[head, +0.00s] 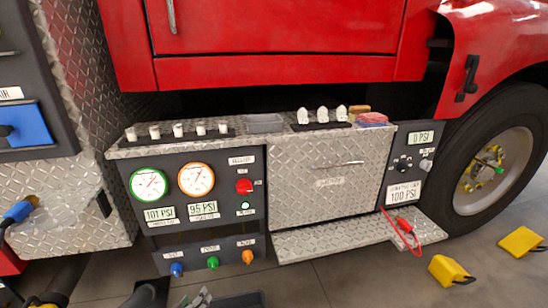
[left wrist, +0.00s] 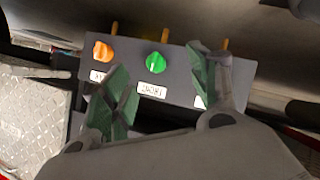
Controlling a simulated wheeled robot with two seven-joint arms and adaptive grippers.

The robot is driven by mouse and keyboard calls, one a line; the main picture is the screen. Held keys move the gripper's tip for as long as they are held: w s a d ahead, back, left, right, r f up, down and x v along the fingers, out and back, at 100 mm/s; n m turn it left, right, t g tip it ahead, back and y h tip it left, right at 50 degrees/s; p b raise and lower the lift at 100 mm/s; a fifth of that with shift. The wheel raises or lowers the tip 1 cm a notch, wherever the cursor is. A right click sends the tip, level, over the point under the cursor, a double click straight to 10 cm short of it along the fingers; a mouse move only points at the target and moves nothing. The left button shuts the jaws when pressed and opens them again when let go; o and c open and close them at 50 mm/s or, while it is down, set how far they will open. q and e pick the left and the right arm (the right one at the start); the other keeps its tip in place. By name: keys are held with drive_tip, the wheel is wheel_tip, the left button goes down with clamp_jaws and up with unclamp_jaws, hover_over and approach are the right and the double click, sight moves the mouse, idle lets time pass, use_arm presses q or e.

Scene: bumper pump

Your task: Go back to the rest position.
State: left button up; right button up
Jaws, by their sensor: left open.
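My left gripper (head: 198,298) is at the bottom edge of the head view, below the small panel with the blue, green and orange knobs. In the left wrist view my left gripper (left wrist: 160,62) is open, with its green-padded fingers apart and nothing held between them. The green knob (left wrist: 156,62) shows in the gap beyond the fingers, and the orange knob (left wrist: 103,50) is left of it. The right finger covers part of the panel, and the blue knob is hidden there. My right gripper is not in view.
The pump panel (head: 160,239) has two gauges, a red knob and a lit green button. A diamond-plate step (head: 335,240) juts out at right, with a red cable (head: 402,234). Yellow chocks (head: 450,271) lie on the floor by the wheel.

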use_arm(q)
drive_tip(key=s+d+r+m+g, duration=0.1)
drive_tip(key=s+r+m+g, duration=0.1)
drive_tip(key=s, duration=0.4)
drive_tip(key=s+d+r+m+g, duration=0.2)
drive_tip(key=s+r+m+g, duration=0.1)
drive_tip(key=s, duration=0.4)
drive_tip(key=s+d+r+m+g+p, duration=0.1)
drive_tip(key=s+d+r+m+g, duration=0.1)
drive_tip(key=s+r+g, duration=0.2)
wheel_tip(320, 180, up, 2)
drive_tip(key=s, duration=0.2)
drive_tip(key=shift+s+r+y, duration=0.2)
drive_tip(key=shift+s+y, duration=0.2)
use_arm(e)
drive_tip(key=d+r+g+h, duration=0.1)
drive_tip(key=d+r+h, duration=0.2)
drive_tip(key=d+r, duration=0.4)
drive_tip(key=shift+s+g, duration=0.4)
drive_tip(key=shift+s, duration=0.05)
use_arm(q)
drive_tip(key=shift+w+d+f+p, duration=0.1)
drive_tip(key=shift+w+f+p, duration=0.15)
drive_tip(key=shift+p, duration=0.45)
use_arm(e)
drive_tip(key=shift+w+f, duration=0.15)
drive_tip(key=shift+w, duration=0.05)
